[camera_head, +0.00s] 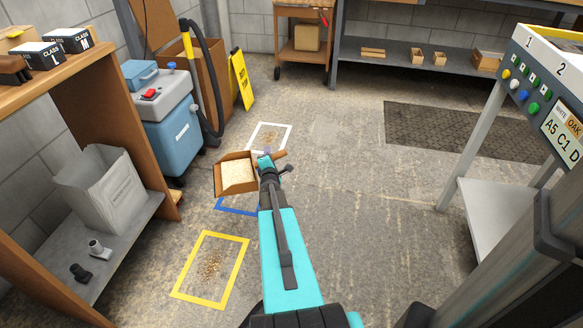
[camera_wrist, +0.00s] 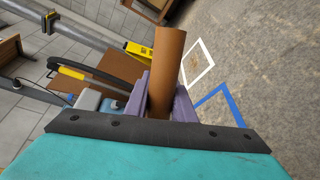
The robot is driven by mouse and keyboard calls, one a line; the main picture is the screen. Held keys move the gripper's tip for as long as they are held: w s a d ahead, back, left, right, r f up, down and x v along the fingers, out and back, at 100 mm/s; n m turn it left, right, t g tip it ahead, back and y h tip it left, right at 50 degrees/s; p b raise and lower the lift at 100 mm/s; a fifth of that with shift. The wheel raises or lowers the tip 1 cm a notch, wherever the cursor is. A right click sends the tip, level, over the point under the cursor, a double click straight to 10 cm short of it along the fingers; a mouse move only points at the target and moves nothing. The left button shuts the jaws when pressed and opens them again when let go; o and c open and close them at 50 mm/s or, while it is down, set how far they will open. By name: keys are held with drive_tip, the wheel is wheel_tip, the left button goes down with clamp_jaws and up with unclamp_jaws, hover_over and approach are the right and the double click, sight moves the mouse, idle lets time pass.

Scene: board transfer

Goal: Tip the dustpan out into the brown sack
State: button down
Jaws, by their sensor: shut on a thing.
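My gripper (camera_head: 266,158) is shut on the handle of a brown dustpan (camera_head: 236,174), held out over the floor. The pan looks roughly level and carries a heap of pale shavings (camera_head: 238,172). In the wrist view the handle (camera_wrist: 168,62) stands between the purple fingers of my gripper (camera_wrist: 164,98); the pan itself is not seen there. A grey-white paper sack (camera_head: 102,187) with print on it stands upright and open on the lower left shelf. A tall brown container (camera_head: 207,85) stands behind the blue vacuum; I cannot tell whether it is a sack.
The blue vacuum (camera_head: 166,118) with its black hose stands left of the pan, near a yellow sign (camera_head: 242,80). Floor frames are white (camera_head: 285,127), blue (camera_head: 226,208) and yellow (camera_head: 193,295); the yellow one holds debris. A control stand (camera_head: 536,100) is at right. The middle floor is open.

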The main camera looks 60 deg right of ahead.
drive_tip(key=w+a+r+n+t+y, duration=0.2)
drive_tip(key=w+a+r+y, duration=0.1)
drive_tip(key=w+a+r, duration=0.8)
drive_tip(key=w+a+r+n+t+y, duration=0.25)
drive_tip(key=w+a+r, duration=0.55)
drive_tip(key=a, duration=0.5)
drive_tip(key=w+a+r+n+y, duration=0.1)
drive_tip(key=a+r, duration=0.4)
drive_tip(key=a, duration=0.5)
drive_tip(key=w+a+r+n+t+y, duration=0.1)
drive_tip(key=a+r+n+y, duration=0.2)
drive_tip(key=a+r, duration=0.3)
drive_tip(key=w+a+r+n+t+y, duration=0.1)
drive_tip(key=a+r, duration=0.4)
drive_tip(key=a, duration=1)
drive_tip(key=shift+w+r+n+y, duration=0.35)
drive_tip(key=shift+w+n+y, duration=0.1)
drive_tip(key=shift+y, duration=0.6)
drive_tip(key=shift+d, duration=0.1)
